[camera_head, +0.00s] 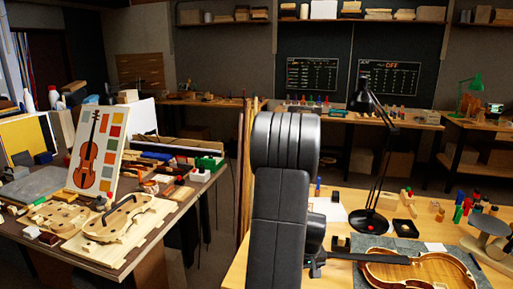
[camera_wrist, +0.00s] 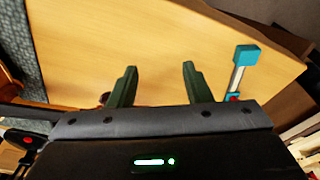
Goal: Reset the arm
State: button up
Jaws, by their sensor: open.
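My arm stands upright in the middle of the head view, in front of the right-hand bench (camera_head: 240,275). My gripper (camera_wrist: 160,70) shows in the wrist view with its two green fingers apart and nothing between them. It is over the bare wooden bench top (camera_wrist: 150,35), near an edge. In the head view the fingertips cannot be made out behind or beside my arm.
A violin (camera_head: 420,272) lies on a grey mat at the lower right, close to my arm. A black desk lamp (camera_head: 368,220) stands behind it. A turquoise-headed tool (camera_wrist: 245,56) lies right of my fingers. The left table (camera_head: 135,252) holds violin plates and a violin picture board (camera_head: 97,150).

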notch_tip(320, 180, down, 4)
jog(key=shift+r, duration=0.1)
jog(key=shift+s+r, duration=0.1)
jog(key=shift+r, duration=0.45)
